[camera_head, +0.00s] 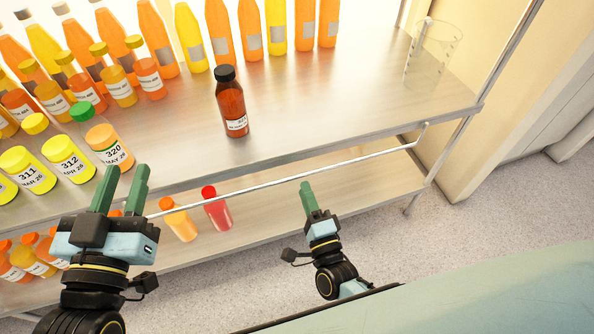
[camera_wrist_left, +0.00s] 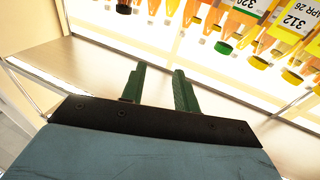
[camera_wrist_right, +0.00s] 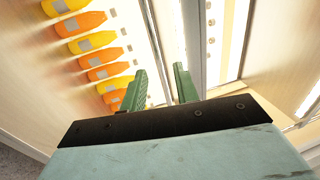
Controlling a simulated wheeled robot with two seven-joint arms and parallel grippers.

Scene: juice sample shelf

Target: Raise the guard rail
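The guard rail (camera_head: 290,179) is a thin pale rod along the shelf front, below the front edge of the upper shelf board. Its right end bends up to a bracket near the right upright, and its left part is hidden behind my left gripper. My left gripper (camera_head: 126,174) is open and empty, with its fingers pointing up near the rail's visible left end. It also shows open in the left wrist view (camera_wrist_left: 158,80). My right gripper (camera_head: 306,185) is just below the rail's middle. Its fingers are apart and empty in the right wrist view (camera_wrist_right: 161,80). I cannot tell whether either touches the rail.
A dark red-brown bottle (camera_head: 231,105) stands alone on the upper shelf (camera_head: 310,110). Several yellow and orange bottles stand behind and to the left. A clear beaker (camera_head: 432,50) stands at the back right. The lower shelf (camera_head: 370,183) holds an orange bottle (camera_head: 178,221) and a red bottle (camera_head: 216,210).

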